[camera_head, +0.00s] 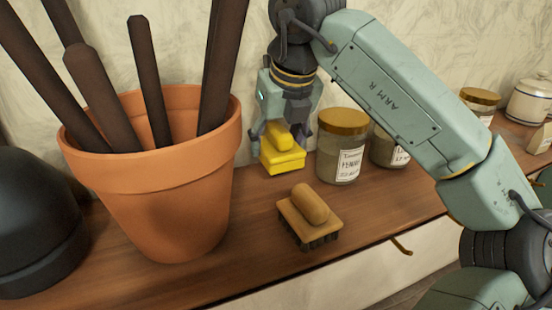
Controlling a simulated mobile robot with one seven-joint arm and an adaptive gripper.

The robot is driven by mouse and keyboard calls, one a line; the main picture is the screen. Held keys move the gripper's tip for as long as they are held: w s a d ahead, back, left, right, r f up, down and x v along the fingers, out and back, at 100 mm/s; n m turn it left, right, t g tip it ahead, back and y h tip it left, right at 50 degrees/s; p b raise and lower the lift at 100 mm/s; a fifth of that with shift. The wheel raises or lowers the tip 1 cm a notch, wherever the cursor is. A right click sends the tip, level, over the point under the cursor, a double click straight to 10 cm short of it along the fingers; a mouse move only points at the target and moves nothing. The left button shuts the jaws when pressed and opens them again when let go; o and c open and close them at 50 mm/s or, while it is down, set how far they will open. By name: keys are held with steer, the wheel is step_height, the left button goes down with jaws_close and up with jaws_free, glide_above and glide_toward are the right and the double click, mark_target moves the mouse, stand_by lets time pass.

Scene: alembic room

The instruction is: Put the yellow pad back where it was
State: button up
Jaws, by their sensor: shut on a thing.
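The yellow pad (283,158) is a small bright yellow block with a rounded grip on top. My gripper (286,135) points down and is shut on the yellow pad's grip. The pad is close to the wooden shelf top (370,210), between the terracotta pot and a glass jar. I cannot tell whether its underside touches the wood. Part of the grip is hidden by the gripper's fingers.
A terracotta pot (150,185) with dark rods stands left. A wooden brush (309,215) lies in front of the pad. Labelled jars (341,148) stand just right, with a white pot (530,100) farther right. A black rounded object (35,225) is far left. Bare wood lies right of the brush.

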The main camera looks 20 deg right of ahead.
mark_target(284, 133)
steer(key=shift+f+p, duration=0.45)
steer(key=shift+f, duration=1.8)
steer(key=shift+f, duration=0.1)
steer(key=shift+f, duration=0.15)
steer(key=o, duration=1.1)
steer(key=shift+w, duration=0.1)
steer(key=shift+r, duration=0.25)
steer(key=b+v, duration=0.2)
steer(key=v, duration=1)
